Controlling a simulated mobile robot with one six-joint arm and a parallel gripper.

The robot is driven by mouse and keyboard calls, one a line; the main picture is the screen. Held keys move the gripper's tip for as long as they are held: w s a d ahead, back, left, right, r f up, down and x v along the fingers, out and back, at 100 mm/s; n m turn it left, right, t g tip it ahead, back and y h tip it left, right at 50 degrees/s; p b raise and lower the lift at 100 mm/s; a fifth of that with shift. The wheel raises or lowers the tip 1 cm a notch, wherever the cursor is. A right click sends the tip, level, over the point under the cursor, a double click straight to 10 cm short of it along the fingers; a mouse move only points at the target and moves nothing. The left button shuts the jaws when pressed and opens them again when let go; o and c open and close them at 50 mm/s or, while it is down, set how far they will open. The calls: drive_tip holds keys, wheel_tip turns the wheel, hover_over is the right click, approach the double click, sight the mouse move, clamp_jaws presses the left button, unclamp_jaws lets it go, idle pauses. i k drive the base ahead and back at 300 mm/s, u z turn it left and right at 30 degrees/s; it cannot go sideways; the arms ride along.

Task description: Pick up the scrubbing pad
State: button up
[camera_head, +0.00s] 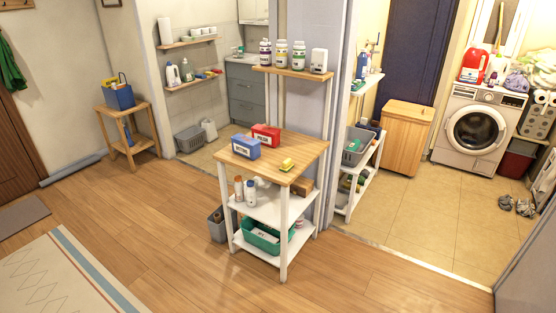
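A small yellow and green pad (287,164), which looks like the scrubbing pad, lies on the wooden top of the white-legged cart (307,150). It is near the front right of that top, apart from the other things there. A blue box with a white label (246,147) and a red box with a white label (266,135) sit on the same top, to the left of and behind the pad. My gripper is not in view.
The cart's lower shelves hold bottles (245,190) and a green basket (262,237). A grey bin (217,224) stands beside it. A wall shelf with bottles (282,54) hangs behind. The wood floor (150,230) left of the cart is clear up to the rug (55,275).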

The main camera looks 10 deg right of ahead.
sight(287, 165)
drive_tip(key=z, duration=1)
drive_tip(key=i, duration=1.45)
drive_tip(key=u, duration=0.75)
